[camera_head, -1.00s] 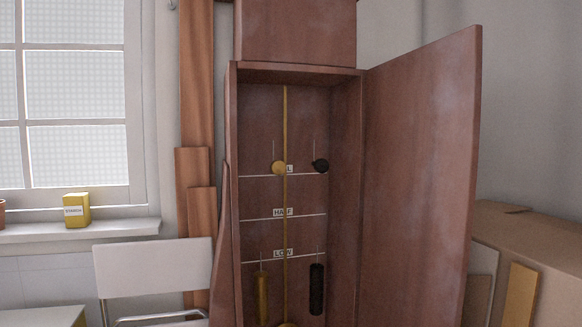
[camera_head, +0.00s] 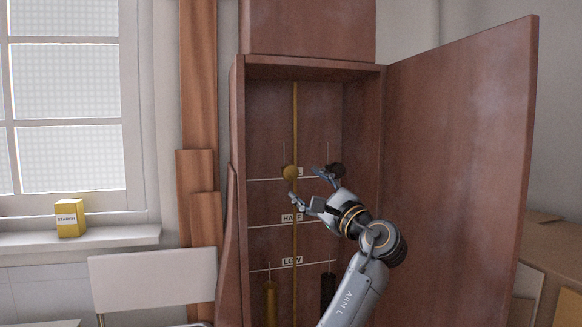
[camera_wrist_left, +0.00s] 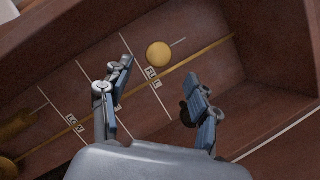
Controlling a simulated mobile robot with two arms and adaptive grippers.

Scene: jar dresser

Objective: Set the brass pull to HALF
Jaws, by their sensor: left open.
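The brass pull (camera_head: 290,172) is a round yellow knob at the FULL line inside the tall wooden case. It also shows in the left wrist view (camera_wrist_left: 159,54), with a thin cord above it. The HALF line (camera_head: 268,225) lies below it and the LOW line (camera_head: 268,269) lower still. My left gripper (camera_head: 306,186) is open in front of the case, just below and right of the brass pull in the head view. In the left wrist view the fingers (camera_wrist_left: 158,68) spread on either side of the brass pull, apart from it. My right gripper is out of view.
A dark pull (camera_head: 338,170) hangs right of the brass rod (camera_head: 295,120), partly behind my left gripper. A brass weight (camera_head: 270,300) and a dark weight (camera_head: 328,288) hang low in the case. The open door (camera_head: 460,160) stands at the right.

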